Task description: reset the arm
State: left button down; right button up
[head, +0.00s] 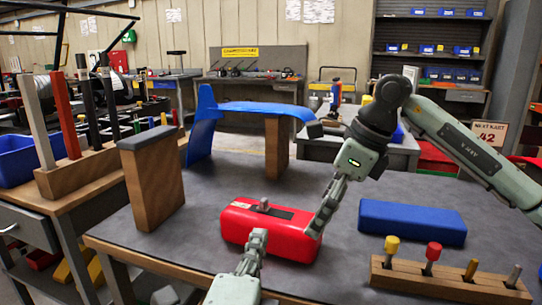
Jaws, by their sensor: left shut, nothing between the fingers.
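My left gripper (257,240) comes in at the bottom edge, left of centre, shut and empty. Its fingertips overlap the front of a red box-shaped tank (235,222) with a grey cap; I cannot tell whether they touch it. My right arm comes in from the right edge and bends down, so its gripper (314,232) points down and left at the tank's right end. Its fingers are seen nearly side-on, and I cannot tell whether they are open or touch the tank. Part of the tank is hidden behind both grippers.
The grey table (335,262) holds a blue block (412,222) and a wooden rack (445,285) with several tools at right. A wooden stand (152,185) and a blue curved panel (205,125) by another wooden post (276,148) stand behind. Bare tabletop lies left of the tank.

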jog(key=v, duration=0.5)
jog(key=shift+r, duration=0.1)
jog(key=x, duration=1.2)
jog(key=shift+s, duration=0.1)
pick_arm(q)
jog(key=shift+w+d, duration=0.1)
jog(key=shift+w, duration=0.6)
